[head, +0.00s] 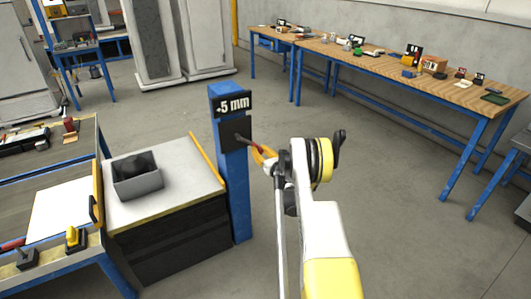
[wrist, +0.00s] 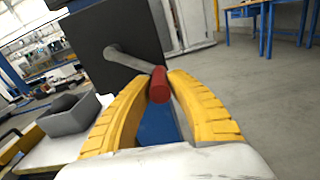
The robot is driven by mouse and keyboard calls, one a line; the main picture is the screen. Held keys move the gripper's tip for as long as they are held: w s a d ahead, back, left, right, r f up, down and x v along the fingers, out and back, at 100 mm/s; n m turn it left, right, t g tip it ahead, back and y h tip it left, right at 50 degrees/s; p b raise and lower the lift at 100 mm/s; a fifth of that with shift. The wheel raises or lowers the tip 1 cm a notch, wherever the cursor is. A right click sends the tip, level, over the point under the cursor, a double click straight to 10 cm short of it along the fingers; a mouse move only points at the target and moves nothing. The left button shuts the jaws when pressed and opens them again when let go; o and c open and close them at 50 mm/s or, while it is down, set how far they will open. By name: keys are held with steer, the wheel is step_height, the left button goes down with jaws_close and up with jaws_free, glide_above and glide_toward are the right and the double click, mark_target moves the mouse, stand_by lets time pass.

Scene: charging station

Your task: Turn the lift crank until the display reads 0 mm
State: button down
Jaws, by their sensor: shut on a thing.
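The display (head: 233,104) is a black plate at the top of a blue post (head: 236,195) and reads 5 mm, with a small sign in front that looks like a plus. Below it, the lift crank (head: 246,139) sticks out from a dark square plate. In the wrist view the grey crank arm (wrist: 128,59) runs from the dark plate (wrist: 110,45) to a red handle (wrist: 159,86). My gripper (head: 265,157) has yellow fingers, which are closed around the red handle near their tips (wrist: 160,82). The fingers partly hide the handle in the head view.
A workbench with a grey bin (head: 138,183) stands left of the post, its yellow edge strip (head: 207,160) close by. A long wooden bench (head: 370,67) with several small items stands at the back right. The floor (head: 400,220) right of my arm is clear.

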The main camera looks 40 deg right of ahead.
steer(key=shift+s+a+f+m, duration=0.1)
steer(key=shift+a+f+m, duration=0.2)
steer(key=shift+a+m, duration=0.1)
steer(key=shift+w+a+f, duration=0.1)
steer(key=shift+w+f, duration=0.05)
steer(key=shift+w, duration=0.05)
steer(key=c, duration=1.2)
jaws_free()
steer(key=shift+w, duration=0.2)
steer(key=v, duration=0.7)
steer(key=shift+s, duration=0.3)
